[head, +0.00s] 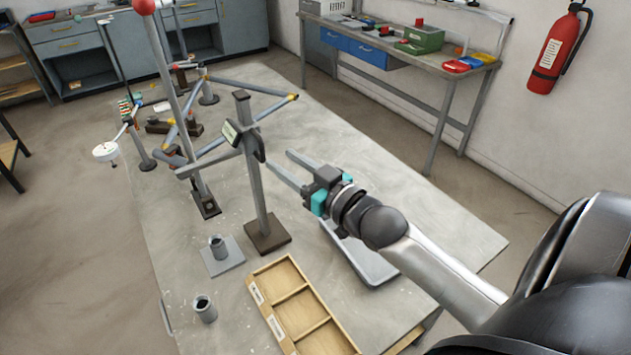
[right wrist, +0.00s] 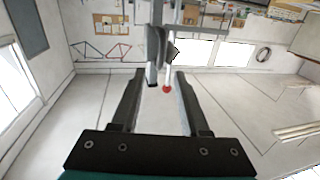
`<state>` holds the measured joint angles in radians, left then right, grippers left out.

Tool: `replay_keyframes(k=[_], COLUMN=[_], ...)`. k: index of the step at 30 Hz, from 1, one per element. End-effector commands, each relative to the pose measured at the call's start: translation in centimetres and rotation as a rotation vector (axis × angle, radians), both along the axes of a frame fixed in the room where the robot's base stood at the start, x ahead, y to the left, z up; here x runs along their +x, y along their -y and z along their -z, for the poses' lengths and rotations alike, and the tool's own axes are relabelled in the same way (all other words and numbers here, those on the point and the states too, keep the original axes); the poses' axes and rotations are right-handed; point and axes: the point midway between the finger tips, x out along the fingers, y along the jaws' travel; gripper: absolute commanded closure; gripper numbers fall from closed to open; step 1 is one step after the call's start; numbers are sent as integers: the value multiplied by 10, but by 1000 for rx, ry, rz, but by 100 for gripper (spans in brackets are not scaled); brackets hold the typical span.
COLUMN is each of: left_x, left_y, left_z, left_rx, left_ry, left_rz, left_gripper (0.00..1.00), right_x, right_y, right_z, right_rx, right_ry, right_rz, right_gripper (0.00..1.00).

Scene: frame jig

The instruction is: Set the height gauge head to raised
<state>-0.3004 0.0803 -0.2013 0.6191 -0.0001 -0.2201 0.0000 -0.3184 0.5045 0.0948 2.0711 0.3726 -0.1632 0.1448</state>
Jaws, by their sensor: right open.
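The height gauge is a grey upright column (head: 257,190) on a dark square base (head: 267,234) on the table. Its dark head (head: 255,147), with a pale display, sits on the upper part of the column, below the column's top. My right gripper (head: 279,160) is open just right of the head, its fingers pointing at it. In the right wrist view the dark head (right wrist: 154,48) shows ahead, between my open right fingers (right wrist: 161,73). I cannot tell whether they touch it. My left gripper is not in view.
A jointed tube frame (head: 245,87) stands behind the gauge, with a red-topped post (head: 145,5). Grey sockets (head: 203,309) and a wooden compartment box (head: 288,294) are in front. A grey tray (head: 368,265) lies under my right arm. The table's right side is mostly clear.

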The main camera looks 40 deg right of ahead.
Motion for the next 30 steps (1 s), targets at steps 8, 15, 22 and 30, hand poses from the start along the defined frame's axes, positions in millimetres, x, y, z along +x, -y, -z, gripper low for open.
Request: replay_keyframes(k=[8, 15, 22, 30], left_x=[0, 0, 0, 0], left_y=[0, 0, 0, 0], left_z=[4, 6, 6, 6], left_rx=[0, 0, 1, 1], left_ry=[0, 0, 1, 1], left_rz=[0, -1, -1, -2], left_gripper=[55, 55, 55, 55], right_x=[-39, -63, -71, -72], right_y=[5, 9, 10, 10], right_z=[2, 0, -1, -1], right_rx=[2, 1, 0, 0], right_ry=[-1, 1, 3, 3], right_rz=[0, 0, 0, 0], right_gripper=[55, 55, 55, 55])
